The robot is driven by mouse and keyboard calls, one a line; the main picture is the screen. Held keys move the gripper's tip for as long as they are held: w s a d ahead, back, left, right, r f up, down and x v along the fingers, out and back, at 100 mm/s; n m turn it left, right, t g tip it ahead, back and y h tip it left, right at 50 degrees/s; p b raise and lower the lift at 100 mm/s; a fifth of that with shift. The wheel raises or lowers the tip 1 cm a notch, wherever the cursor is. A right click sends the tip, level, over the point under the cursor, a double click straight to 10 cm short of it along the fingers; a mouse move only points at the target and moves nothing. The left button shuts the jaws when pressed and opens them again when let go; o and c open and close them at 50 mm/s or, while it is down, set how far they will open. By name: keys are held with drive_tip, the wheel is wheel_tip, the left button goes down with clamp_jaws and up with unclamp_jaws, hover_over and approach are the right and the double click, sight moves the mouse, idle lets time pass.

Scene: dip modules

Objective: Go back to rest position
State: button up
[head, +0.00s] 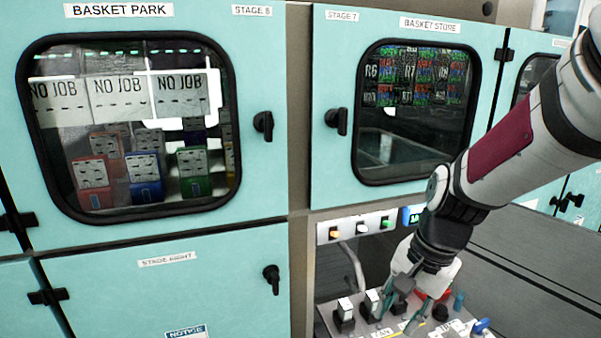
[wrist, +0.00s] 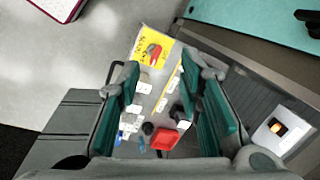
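My gripper (head: 400,304) is low at the right of the head view, over a control panel (head: 325,311). In the wrist view my gripper (wrist: 165,95) has its two teal-padded fingers wide apart with nothing between them. The panel (wrist: 138,84) shows below and between the fingers, with a red button (wrist: 164,139), a yellow label (wrist: 151,50) and several small knobs and switches. In the head view, white-topped switches (head: 345,308) stand beside the fingers. I cannot tell whether a fingertip touches the panel.
A teal cabinet with a "BASKET PARK" window (head: 130,130) stands at the left. A "BASKET STORE" door (head: 400,110) is behind my arm, with a black handle (head: 337,121). A strip of lit buttons (head: 362,228) is above the panel. Grey floor (wrist: 50,60) is open in the wrist view.

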drive_tip(key=s+d+r+n+t+h+p, duration=0.1)
drive_tip(key=s+r+n, duration=0.3)
drive_tip(key=s, duration=0.5)
drive_tip(key=s+d+r+n+t+p, duration=0.1)
drive_tip(key=s+r+n+t, duration=0.1)
drive_tip(key=s+r+n, duration=0.3)
drive_tip(key=s+r, duration=0.3)
drive_tip(key=r, duration=0.1)
drive_tip(key=shift+s+h, duration=0.4)
idle(1.5)
